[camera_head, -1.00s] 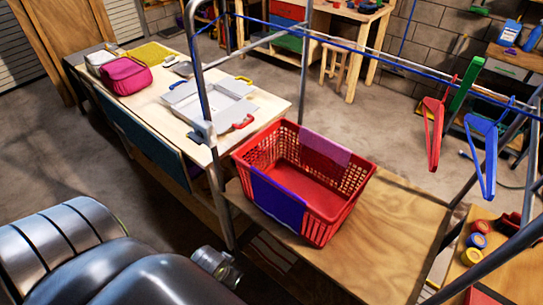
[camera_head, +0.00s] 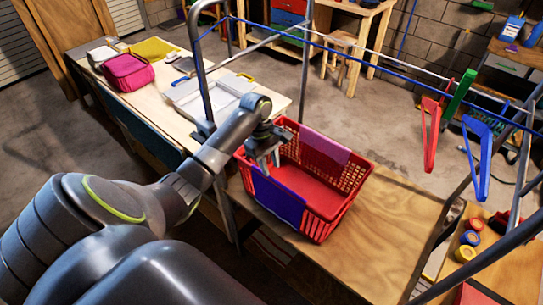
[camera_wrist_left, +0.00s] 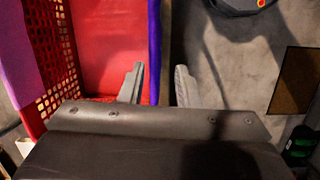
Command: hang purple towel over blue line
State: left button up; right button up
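A red basket (camera_head: 340,205) stands on a wooden board. A violet-purple towel (camera_head: 279,200) hangs over its near wall, and a mauve cloth (camera_head: 325,146) hangs over its far wall. My left gripper (camera_head: 268,162) is above the near rim, by the violet-purple towel. In the left wrist view its two fingers are apart (camera_wrist_left: 158,88), and the towel's edge (camera_wrist_left: 155,45) shows as a narrow strip between them. I cannot tell whether they touch it. The mauve cloth is at the left there (camera_wrist_left: 18,60). The blue line (camera_head: 400,70) runs across above the basket. My right gripper is out of view.
A metal post (camera_head: 203,75) rises close behind my left arm. The board is bare right of the basket (camera_head: 385,240).

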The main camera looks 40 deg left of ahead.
aim_at(278, 183)
pick_arm(q)
jog(key=shift+w+a+r+n, duration=0.25)
jog(key=shift+w+r+n, duration=0.25)
jog(key=shift+w+r, duration=0.15)
jog(key=shift+s+d+f, duration=0.1)
jog(key=shift+d+f, duration=0.1)
jog(key=shift+f, duration=0.2)
jog(key=x, duration=0.3)
jog(key=b+x, duration=0.2)
jog(key=b, duration=0.2)
jog(key=shift+f, duration=0.3)
jog(key=shift+d+f, duration=0.15)
jog(key=shift+x, duration=2)
jog(key=shift+c, duration=0.3)
